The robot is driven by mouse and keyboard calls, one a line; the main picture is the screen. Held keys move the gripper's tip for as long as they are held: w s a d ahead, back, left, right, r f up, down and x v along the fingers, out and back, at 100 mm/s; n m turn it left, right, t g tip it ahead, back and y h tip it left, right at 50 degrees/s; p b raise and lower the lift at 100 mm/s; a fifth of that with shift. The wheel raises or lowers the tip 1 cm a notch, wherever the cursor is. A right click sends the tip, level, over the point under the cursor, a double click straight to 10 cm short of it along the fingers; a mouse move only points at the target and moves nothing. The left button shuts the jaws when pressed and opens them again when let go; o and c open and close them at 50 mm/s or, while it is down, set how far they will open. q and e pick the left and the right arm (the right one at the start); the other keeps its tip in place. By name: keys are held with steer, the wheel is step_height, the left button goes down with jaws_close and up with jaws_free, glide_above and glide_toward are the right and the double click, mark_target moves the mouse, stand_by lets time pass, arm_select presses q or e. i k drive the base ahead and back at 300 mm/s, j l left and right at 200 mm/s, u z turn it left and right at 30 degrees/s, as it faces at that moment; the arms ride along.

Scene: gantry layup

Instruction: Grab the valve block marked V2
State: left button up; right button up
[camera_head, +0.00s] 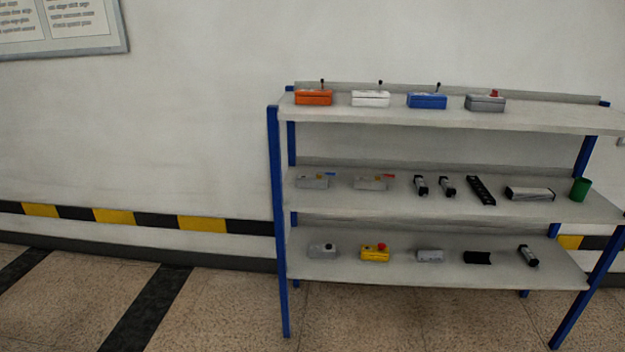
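No V2 mark can be read at this distance, so I cannot tell which block is V2. On the middle shelf at the left lie two grey blocks that look like valve blocks: one with a blue piece on top (313,182) and one with a red piece on top (371,183). Both also show a small yellow spot. They sit side by side, apart. Neither of my grippers is in view.
A shelf rack (370,113) with blue posts stands against the wall. Its top shelf holds orange (313,98), white (370,99), blue (427,102) and grey (485,103) boxes. A green cylinder (580,190) stands at the middle shelf's right. Floor at left is clear.

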mark_target(318, 181)
steer(key=i+j, duration=0.1)
steer(key=i, duration=0.8)
steer(key=i+z, duration=0.1)
steer(key=i, duration=0.85)
steer(key=j, duration=0.1)
